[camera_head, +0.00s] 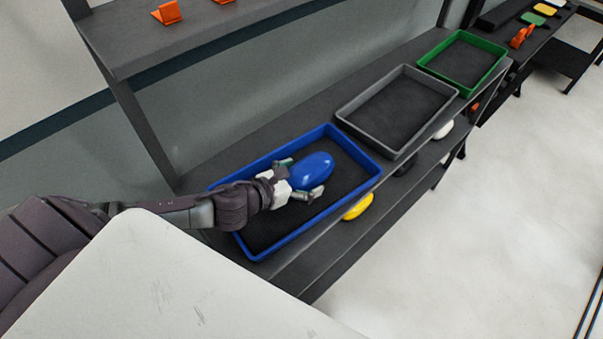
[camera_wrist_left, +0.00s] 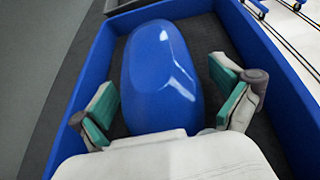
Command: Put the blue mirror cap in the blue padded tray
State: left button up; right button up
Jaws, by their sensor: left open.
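The blue mirror cap (camera_head: 312,171) is a glossy blue oval shell. It is inside the outline of the blue padded tray (camera_head: 353,153), which has a dark padded floor and stands on a shelf. My left gripper (camera_head: 300,178) is over the tray with its fingers open on either side of the cap. In the left wrist view the cap (camera_wrist_left: 163,75) lies between the spread green finger pads (camera_wrist_left: 168,112), with gaps on both sides. The tray wall (camera_wrist_left: 265,60) runs around it. The cap's underside is hidden. My right gripper is not in view.
A grey tray (camera_head: 345,112) and a green tray (camera_head: 427,59) stand further along the same shelf. A yellow cap (camera_head: 358,207) and a white cap (camera_head: 443,130) are on the shelf below. An upper shelf (camera_head: 210,30) with orange pieces is at the top left.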

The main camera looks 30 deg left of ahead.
pick_arm(q)
jog(key=shift+r, duration=0.2)
jog(key=shift+s+a, duration=0.15)
jog(key=shift+s, duration=0.2)
jog(key=b+v, duration=0.2)
jog(key=v, duration=0.6)
jog(key=shift+s, duration=0.4)
jog(key=shift+v, duration=1.3)
jog(key=shift+w+r, duration=0.1)
jog(key=shift+r, duration=0.05)
